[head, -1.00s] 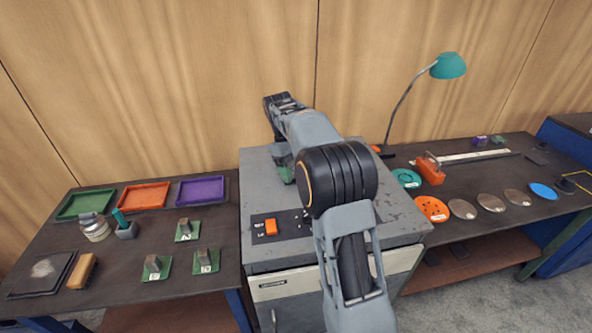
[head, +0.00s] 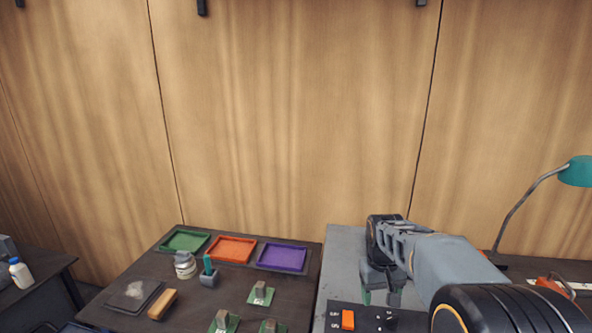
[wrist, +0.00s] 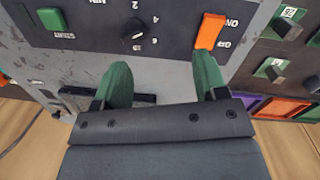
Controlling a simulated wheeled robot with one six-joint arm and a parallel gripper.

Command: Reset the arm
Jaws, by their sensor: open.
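My gripper (wrist: 160,85) is open and empty in the wrist view, its two green fingertips apart. Between and beyond them is a grey machine's dark control panel (wrist: 170,30). The panel carries a green button (wrist: 51,19), a round black dial (wrist: 133,31) and an orange ON/OFF switch (wrist: 210,31). In the head view my gripper (head: 381,296) hangs low over the grey cabinet top (head: 345,245), behind the panel; its fingertips are partly hidden. The orange switch also shows there (head: 348,319).
Left of the cabinet, a dark table holds green (head: 185,241), orange (head: 231,249) and purple (head: 282,257) trays, a jar (head: 185,266), a wooden-backed brush (head: 162,304) and several small green-based blocks. A teal lamp (head: 576,171) stands at right. A wooden wall rises behind.

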